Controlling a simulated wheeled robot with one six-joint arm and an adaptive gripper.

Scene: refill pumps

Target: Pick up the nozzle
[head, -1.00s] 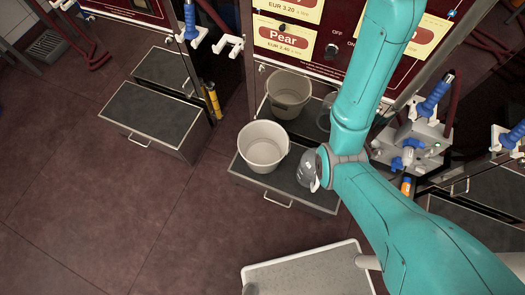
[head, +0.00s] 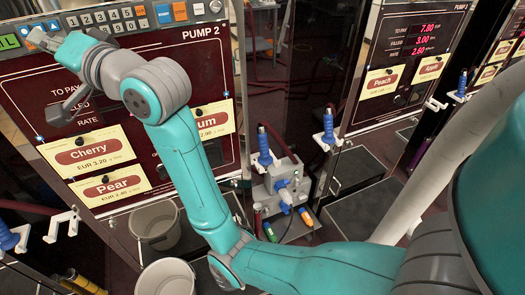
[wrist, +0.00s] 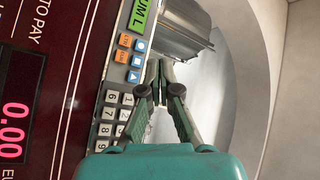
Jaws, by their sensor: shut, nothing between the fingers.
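Several blue-handled nozzles show in the head view. One nozzle (head: 264,147) stands upright behind a grey block (head: 283,180), and another nozzle (head: 328,126) hangs to its right. A blue nozzle (head: 283,194) with a pale spout sits at the block's front. A nozzle (head: 8,238) is cut by the left edge, and one more nozzle (head: 462,83) is on the right pump. My gripper (head: 40,40) is high at the upper left by the Pump 2 panel, well away from the block. In the wrist view its fingers (wrist: 159,72) are together and empty.
The Pump 2 panel (head: 215,55) carries a keypad (head: 103,20) and price cards close to my gripper. Two pale buckets (head: 155,226) (head: 166,280) stand below. A white hook holder (head: 62,222) is at left. A grey metal cylinder (wrist: 180,28) shows beyond the fingers.

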